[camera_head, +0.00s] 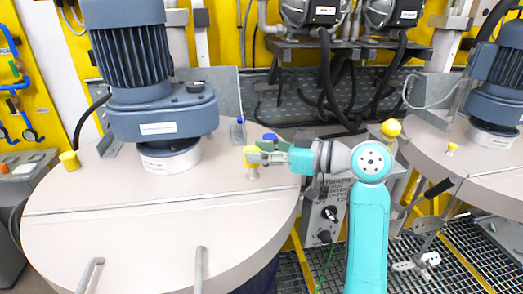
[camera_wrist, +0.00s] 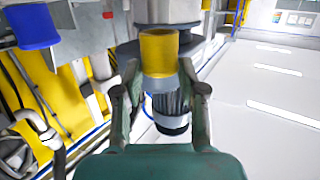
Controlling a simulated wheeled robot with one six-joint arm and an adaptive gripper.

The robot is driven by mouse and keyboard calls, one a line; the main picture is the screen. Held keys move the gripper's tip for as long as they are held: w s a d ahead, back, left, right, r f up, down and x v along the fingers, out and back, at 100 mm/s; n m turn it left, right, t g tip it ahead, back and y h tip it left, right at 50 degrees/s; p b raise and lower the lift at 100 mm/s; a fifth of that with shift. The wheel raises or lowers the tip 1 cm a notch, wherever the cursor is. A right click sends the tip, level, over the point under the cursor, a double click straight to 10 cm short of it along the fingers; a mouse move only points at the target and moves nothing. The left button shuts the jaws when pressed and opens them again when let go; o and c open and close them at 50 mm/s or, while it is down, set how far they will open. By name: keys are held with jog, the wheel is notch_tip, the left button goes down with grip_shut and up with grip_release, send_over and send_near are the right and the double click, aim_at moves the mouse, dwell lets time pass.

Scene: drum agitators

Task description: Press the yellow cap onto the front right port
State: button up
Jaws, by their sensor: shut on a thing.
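The yellow cap (camera_head: 251,155) is between the fingers of my gripper (camera_head: 264,157), near the right edge of the drum lid (camera_head: 130,230). A pale metal port (camera_head: 252,172) shows directly under the cap. I cannot tell whether the cap is seated on it or just above it. In the wrist view the yellow cap (camera_wrist: 159,50) sits between the two fingertips of my gripper (camera_wrist: 159,72), with a grey band at its end. The gripper is shut on the cap and comes in from the right, roughly level.
A blue cap (camera_head: 270,137) is just behind; it also shows in the wrist view (camera_wrist: 33,27). The blue agitator motor (camera_head: 140,70) stands at the back of the lid. Another yellow cap (camera_head: 69,160) is at the lid's left. Two handles (camera_head: 199,268) stand at the front.

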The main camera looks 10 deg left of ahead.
aim_at(261, 179)
jog(key=shift+f, duration=0.15)
jog(key=shift+f, duration=1.05)
jog(key=shift+f, duration=0.6)
dwell(0.8)
jog(key=shift+f, duration=0.15)
jog(key=shift+c, duration=1.1)
jog(key=o, duration=1.1)
jog(key=shift+c, duration=0.2)
jog(key=shift+o, duration=0.2)
jog(key=shift+r, duration=0.2)
jog(key=shift+r, duration=1.95)
